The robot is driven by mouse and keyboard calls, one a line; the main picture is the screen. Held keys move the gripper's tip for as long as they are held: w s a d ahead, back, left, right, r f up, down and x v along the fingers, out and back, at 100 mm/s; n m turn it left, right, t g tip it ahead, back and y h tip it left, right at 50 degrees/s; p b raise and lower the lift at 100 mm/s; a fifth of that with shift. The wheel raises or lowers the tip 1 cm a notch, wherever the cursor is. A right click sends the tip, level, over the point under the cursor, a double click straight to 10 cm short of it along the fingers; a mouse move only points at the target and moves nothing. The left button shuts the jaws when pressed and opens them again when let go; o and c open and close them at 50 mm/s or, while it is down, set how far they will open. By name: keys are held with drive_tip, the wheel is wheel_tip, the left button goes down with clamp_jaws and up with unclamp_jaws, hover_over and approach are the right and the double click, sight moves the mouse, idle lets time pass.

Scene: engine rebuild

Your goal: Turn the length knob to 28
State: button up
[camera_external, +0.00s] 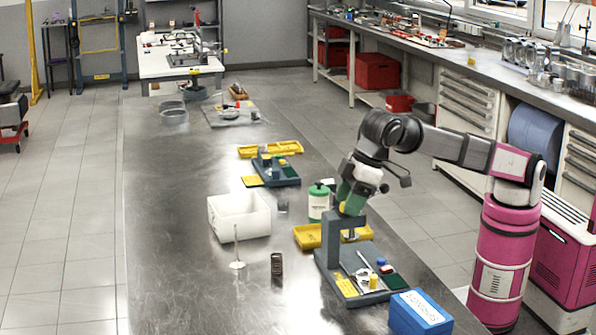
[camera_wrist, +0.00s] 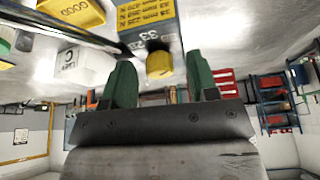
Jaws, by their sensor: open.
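The yellow knob (camera_wrist: 159,65) sits on the grey tester, beside a small dark label that seems to read 33. A yellow chart (camera_wrist: 148,15) with mm and N figures is next to it. In the wrist view my gripper (camera_wrist: 160,61) is open, its green fingertips on either side of the knob with gaps showing. In the external view my gripper (camera_external: 346,196) is at the top of the tester's upright (camera_external: 331,240), pointing down. The knob is small there, and its exact setting cannot be read.
The tester's base (camera_external: 363,291) carries a yellow plate, metal rods and small coloured pieces. A blue box (camera_external: 421,311) stands right of it. A dark spring (camera_external: 277,265), a valve (camera_external: 237,264), a white bin (camera_external: 239,218) and a green-white bottle (camera_external: 318,203) are nearby. The bench's left side is clear.

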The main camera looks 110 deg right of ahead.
drive_tip(key=c, duration=0.9)
drive_tip(key=shift+n, duration=0.3)
drive_tip(key=n+y, duration=0.2)
drive_tip(key=n, duration=0.2)
drive_tip(key=shift+d, duration=0.2)
drive_tip(key=n+g+y, duration=0.1)
drive_tip(key=n, duration=0.3)
drive_tip(key=shift+w+r+n, duration=0.1)
drive_tip(key=shift+w+n, duration=0.05)
drive_tip(key=shift+n, duration=0.25)
drive_tip(key=n+g, duration=0.1)
drive_tip(key=n, duration=0.1)
drive_tip(key=n+g+y, duration=0.1)
drive_tip(key=n, duration=0.2)
drive_tip(key=shift+w+d+y, duration=0.1)
drive_tip(key=shift+w+y, duration=0.05)
drive_tip(key=shift+y, duration=0.15)
drive_tip(key=n+g, duration=0.1)
drive_tip(key=n, duration=0.4)
drive_tip(key=shift+w+g, duration=0.1)
drive_tip(key=shift+g, duration=0.3)
drive_tip(key=shift+n, duration=0.3)
